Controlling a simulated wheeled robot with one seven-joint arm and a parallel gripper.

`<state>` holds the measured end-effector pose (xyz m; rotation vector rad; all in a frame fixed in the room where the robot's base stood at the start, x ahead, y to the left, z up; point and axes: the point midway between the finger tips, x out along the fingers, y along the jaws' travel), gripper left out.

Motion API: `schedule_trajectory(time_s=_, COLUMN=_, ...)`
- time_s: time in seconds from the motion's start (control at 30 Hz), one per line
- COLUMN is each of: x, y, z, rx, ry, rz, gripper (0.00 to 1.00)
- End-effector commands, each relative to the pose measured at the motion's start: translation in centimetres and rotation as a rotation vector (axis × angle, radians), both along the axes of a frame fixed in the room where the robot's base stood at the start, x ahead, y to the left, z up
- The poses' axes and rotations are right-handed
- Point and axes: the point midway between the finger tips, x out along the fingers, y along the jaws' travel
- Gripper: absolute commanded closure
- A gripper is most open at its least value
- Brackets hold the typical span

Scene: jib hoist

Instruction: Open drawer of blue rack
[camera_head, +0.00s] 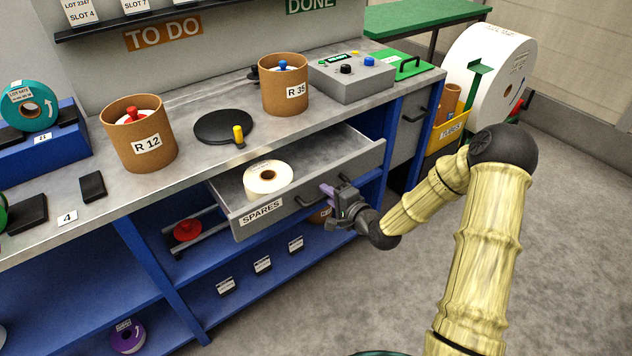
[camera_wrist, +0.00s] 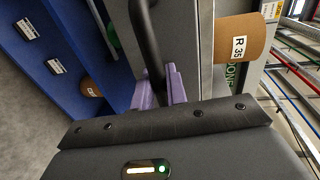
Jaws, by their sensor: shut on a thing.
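The blue rack (camera_head: 170,268) is a workbench with a metal top and open lower shelves. Its grey drawer (camera_head: 235,222), labelled SPARES, stands pulled out, with its inside visible from above. A white roll (camera_head: 268,178) lies in it. My gripper (camera_head: 328,190) is at the right part of the drawer front, its purple fingers shut on the dark bar handle (camera_head: 306,200). In the wrist view the handle (camera_wrist: 148,40) runs down between the purple fingers (camera_wrist: 163,88). The far end of the grip is partly hidden by the gripper body.
A second closed grey drawer (camera_head: 407,140) is at the right. Cork containers R 12 (camera_head: 140,148) and R 35 (camera_head: 284,92), a black disc (camera_head: 224,126) and a control box (camera_head: 350,78) stand on the top. A large white roll (camera_head: 490,70) stands right. The floor at lower right is clear.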

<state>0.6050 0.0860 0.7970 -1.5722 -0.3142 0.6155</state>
Motion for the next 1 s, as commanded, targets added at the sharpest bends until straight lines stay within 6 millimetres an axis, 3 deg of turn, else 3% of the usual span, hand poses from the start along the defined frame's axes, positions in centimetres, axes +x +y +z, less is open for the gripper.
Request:
schedule_trajectory(time_s=0.2, x=-1.25, y=-0.68, z=-0.07, rx=0.0, ry=0.002, rz=0.004, gripper=1.0)
schedule_trajectory(time_s=0.53, x=-1.31, y=-0.63, z=-0.12, rx=-0.001, ry=0.002, rz=0.005, gripper=1.0)
schedule_trajectory(time_s=0.57, x=-1.32, y=-0.61, z=-0.12, rx=-0.001, ry=0.002, rz=0.006, gripper=0.82)
schedule_trajectory(time_s=0.63, x=-1.3, y=-0.61, z=-0.11, rx=-0.001, ry=0.002, rz=0.005, gripper=0.68)
schedule_trajectory(time_s=1.0, x=-1.49, y=-0.82, z=0.03, rx=-0.001, ry=0.001, rz=0.004, gripper=0.67)
